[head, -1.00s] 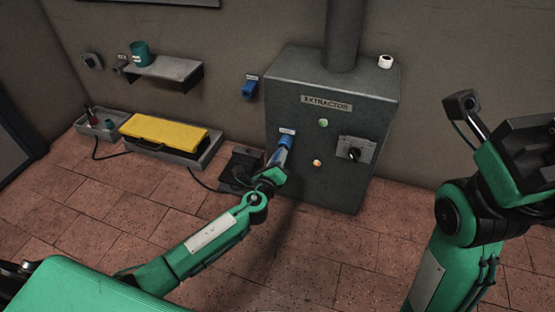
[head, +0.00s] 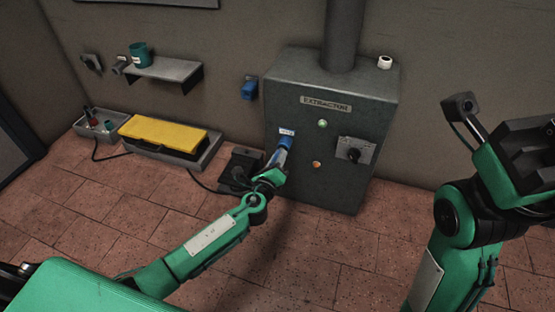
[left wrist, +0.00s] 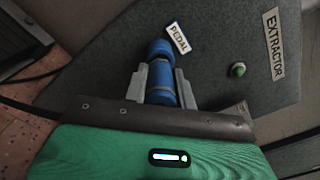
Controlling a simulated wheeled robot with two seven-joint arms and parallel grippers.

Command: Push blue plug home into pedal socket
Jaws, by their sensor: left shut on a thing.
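The blue plug (left wrist: 161,92) is held between the two grey fingers of my left gripper (left wrist: 160,80), which is shut on it. In the head view the plug (head: 281,154) points up at the blue pedal socket (head: 287,141) on the front of the extractor. The pedal socket (left wrist: 160,48) sits beside the white PEDAL label (left wrist: 178,38) in the left wrist view. The plug's front end is in line with the socket and meets it; how deep it sits I cannot tell. My left gripper (head: 273,172) is just below the socket. My right gripper (head: 527,145) is raised at the right edge, away from the extractor.
The grey extractor (head: 295,85) carries a green button (head: 322,124), an orange button (head: 316,164) and a rotary switch (head: 354,151). A dark pedal (head: 240,165) stands on the floor left of it. A yellow-lidded tray (head: 165,133) lies further left. Floor in front is clear.

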